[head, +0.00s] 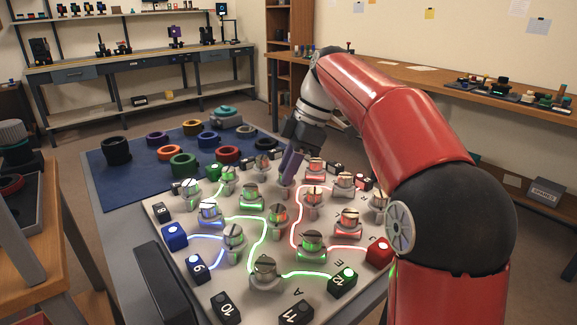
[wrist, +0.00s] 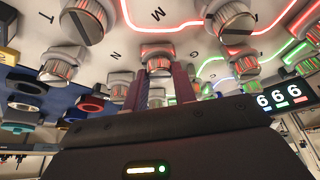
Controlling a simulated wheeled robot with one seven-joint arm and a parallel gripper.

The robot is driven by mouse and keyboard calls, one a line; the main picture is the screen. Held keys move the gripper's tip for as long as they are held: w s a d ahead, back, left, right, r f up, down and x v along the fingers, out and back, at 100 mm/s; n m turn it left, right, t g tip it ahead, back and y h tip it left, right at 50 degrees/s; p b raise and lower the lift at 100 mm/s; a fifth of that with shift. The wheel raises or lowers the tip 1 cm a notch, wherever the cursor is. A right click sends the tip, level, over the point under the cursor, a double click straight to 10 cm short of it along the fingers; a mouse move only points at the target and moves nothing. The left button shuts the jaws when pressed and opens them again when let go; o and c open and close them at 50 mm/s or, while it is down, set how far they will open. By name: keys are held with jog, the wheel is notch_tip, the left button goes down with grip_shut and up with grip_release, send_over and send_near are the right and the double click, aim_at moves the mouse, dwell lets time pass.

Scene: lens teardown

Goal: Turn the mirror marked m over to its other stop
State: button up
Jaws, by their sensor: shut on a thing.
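My gripper (head: 290,166) reaches down to the far middle of the pale mirror board (head: 160,208), its purple fingers pointing down. In the wrist view my gripper (wrist: 161,80) has one finger on each side of a small round mirror mount (wrist: 157,62) and is shut on it. A reddish glint shows on this mount. I cannot read for sure which letter belongs to it. In the head view the held mount is mostly hidden by the fingers. Other mirrors on knurled round mounts stand around it, such as one with a green glow (head: 251,196) and one with a red glow (head: 314,197).
Glowing red, green, blue and white light paths cross the board. Numbered black blocks (head: 226,306) and coloured blocks (head: 379,251) line its edges. A blue mat (head: 125,195) with several coloured rings lies behind. Neighbouring mounts stand close to my fingers.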

jog(key=o, duration=1)
jog(key=v, duration=0.7)
jog(key=shift+r, duration=0.4)
jog(key=shift+d, duration=0.15)
